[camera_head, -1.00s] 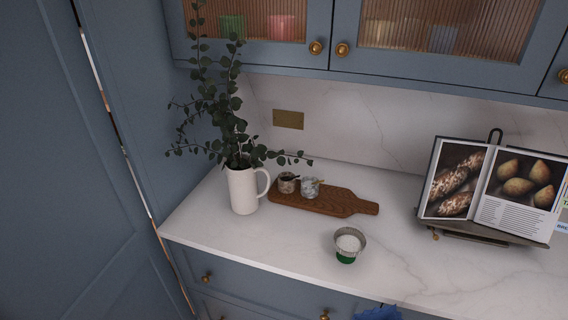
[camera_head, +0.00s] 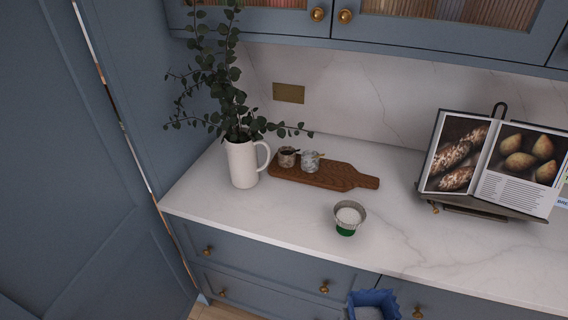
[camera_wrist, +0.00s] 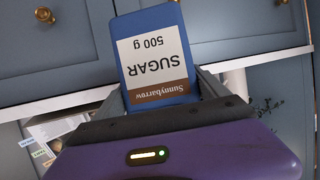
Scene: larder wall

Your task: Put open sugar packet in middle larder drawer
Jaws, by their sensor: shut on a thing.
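The open sugar packet (camera_wrist: 155,55) is blue with a white label. It fills the middle of the wrist view, its lettering upside down. My gripper (camera_wrist: 162,96) is shut on it, one finger at each side. In the head view the packet (camera_head: 372,304) shows at the bottom edge, in front of the lower cabinets; its jagged top is open and pale inside. My gripper does not show there. Closed drawer fronts with brass knobs (camera_head: 258,247) lie under the counter. I cannot tell which front is the middle larder drawer; no open drawer is seen.
On the white counter (camera_head: 290,235) stand a jug with leafy stems (camera_head: 242,163), a wooden board (camera_head: 325,176) with two small pots, a green-based bowl of white grains (camera_head: 346,219) and an open book on a stand (camera_head: 490,165). A tall blue panel (camera_head: 70,160) is at left.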

